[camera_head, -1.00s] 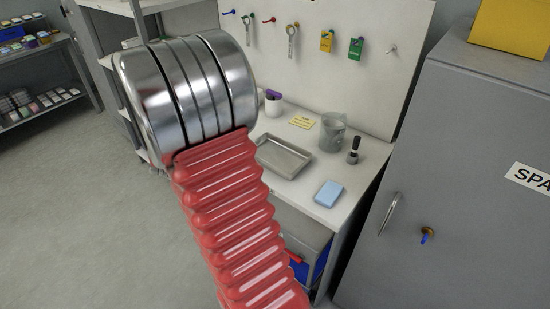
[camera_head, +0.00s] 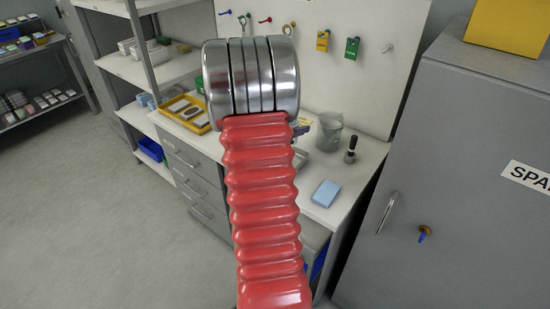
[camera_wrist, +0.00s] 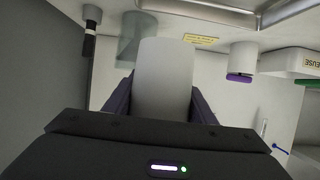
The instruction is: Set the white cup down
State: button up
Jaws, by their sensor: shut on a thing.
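The white cup (camera_wrist: 163,80) shows in the wrist view as a plain pale cylinder. My gripper (camera_wrist: 160,108) is shut on it, with a dark finger on each side. In the wrist view it overlaps the workbench; I cannot tell its height above the top. The workbench top (camera_head: 345,180) shows to the right of my arm.
On the bench are a grey jug (camera_head: 329,133), a black-handled tool (camera_head: 351,150) and a blue block (camera_head: 326,193). A grey cabinet (camera_head: 460,170) stands right.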

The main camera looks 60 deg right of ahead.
jog(key=shift+f, duration=0.1)
jog(key=shift+f, duration=3.05)
jog(key=shift+f, duration=1.85)
jog(key=o, duration=0.7)
jog(key=shift+f, duration=0.1)
jog(key=shift+o, duration=0.2)
jog(key=shift+w+a, duration=0.1)
jog(key=shift+a, duration=0.05)
jog(key=v, duration=1.2)
